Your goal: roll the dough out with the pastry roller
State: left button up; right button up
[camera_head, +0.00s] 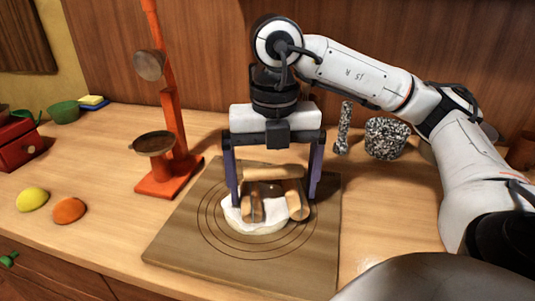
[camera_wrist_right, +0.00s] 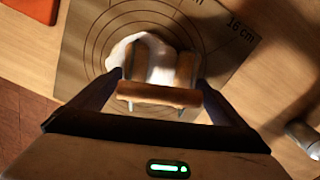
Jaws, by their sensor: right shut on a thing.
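The white dough (camera_head: 262,226) lies as a flattened round on the pastry board (camera_head: 180,235), inside its printed circles; it also shows in the wrist view (camera_wrist_right: 120,50). The pastry roller (camera_head: 272,172) has a wooden crossbar and two wooden cylinders below it, and it shows in the wrist view (camera_wrist_right: 158,94). The cylinders are over the dough and appear to touch it. My right gripper (camera_head: 273,194) points down, with its fingers shut on the two ends of the crossbar. My left gripper is not in view.
An orange scale (camera_head: 168,140) stands left of the board. A yellow lemon (camera_head: 32,199) and an orange (camera_head: 69,210) lie further left. A speckled mortar (camera_head: 386,138) and pestle (camera_head: 343,128) stand behind right. The counter right of the board is clear.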

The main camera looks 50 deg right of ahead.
aim_at(242, 198)
jog(key=shift+w+a+p, duration=0.6)
jog(key=shift+w+a, duration=0.65)
jog(key=shift+a, duration=0.15)
jog(key=shift+w+a+f, duration=0.2)
jog(key=shift+w+a, duration=0.45)
jog(key=shift+a, duration=0.1)
jog(key=shift+s+d+b, duration=0.35)
jog(key=shift+s+d, duration=1.2)
jog(key=shift+d, duration=0.15)
jog(key=shift+s+d+r, duration=0.2)
jog(key=shift+s+d, duration=0.25)
jog(key=shift+d, duration=0.1)
jog(key=shift+w+a, duration=0.35)
jog(key=shift+a, duration=0.1)
jog(key=shift+w+a+f+p, duration=0.15)
jog(key=shift+w+a+p, duration=0.25)
jog(key=shift+w+a, duration=0.3)
jog(key=shift+w+a+p, duration=0.45)
jog(key=shift+w+a, duration=0.05)
jog(key=shift+a, duration=0.2)
jog(key=shift+w+a, duration=0.35)
jog(key=shift+w, duration=0.05)
